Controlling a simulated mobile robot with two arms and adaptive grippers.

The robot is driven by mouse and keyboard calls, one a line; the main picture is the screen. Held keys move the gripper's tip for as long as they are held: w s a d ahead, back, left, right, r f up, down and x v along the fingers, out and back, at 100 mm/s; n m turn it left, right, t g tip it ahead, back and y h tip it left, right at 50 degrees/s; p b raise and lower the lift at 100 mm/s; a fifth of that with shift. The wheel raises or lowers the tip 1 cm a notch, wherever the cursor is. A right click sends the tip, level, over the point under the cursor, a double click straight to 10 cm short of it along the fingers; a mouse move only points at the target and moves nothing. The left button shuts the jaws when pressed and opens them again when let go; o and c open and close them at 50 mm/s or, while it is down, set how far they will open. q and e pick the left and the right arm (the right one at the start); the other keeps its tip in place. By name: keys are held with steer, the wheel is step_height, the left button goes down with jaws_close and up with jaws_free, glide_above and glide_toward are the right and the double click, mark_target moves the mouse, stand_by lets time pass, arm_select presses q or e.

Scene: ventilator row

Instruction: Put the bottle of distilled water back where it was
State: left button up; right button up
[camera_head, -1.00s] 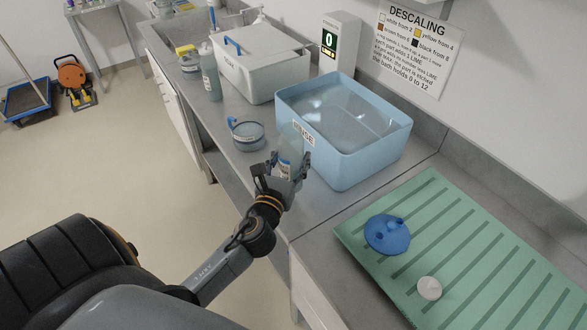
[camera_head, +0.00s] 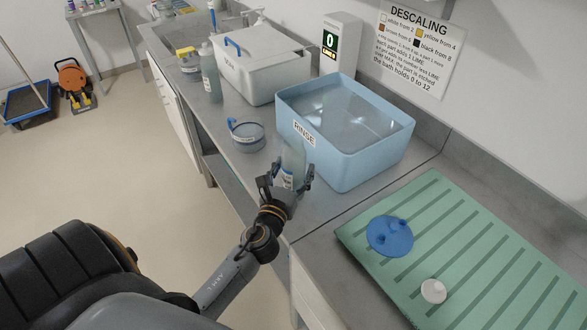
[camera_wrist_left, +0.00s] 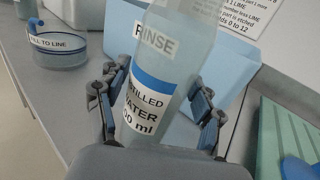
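The bottle of distilled water (camera_head: 293,164) is clear with a blue and white label. It is between the fingers of my left gripper (camera_head: 289,177), just in front of the rinse basin. In the left wrist view the bottle (camera_wrist_left: 155,85) is close up and leans in the picture, with a finger of the left gripper (camera_wrist_left: 160,105) on each side. My right gripper is not in view.
The blue rinse basin (camera_head: 345,160) stands behind the bottle. A round clear tub (camera_head: 247,136) stands to its left, with a grey bottle (camera_head: 210,75) and white box (camera_head: 285,83) beyond. A green mat (camera_head: 440,210) with a blue part (camera_head: 390,236) and white disc (camera_head: 433,291) lies right.

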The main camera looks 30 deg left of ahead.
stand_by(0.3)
arm_select(q)
steer(key=shift+r, duration=0.3)
steer(key=b+v, duration=0.3)
steer(key=v, duration=0.9)
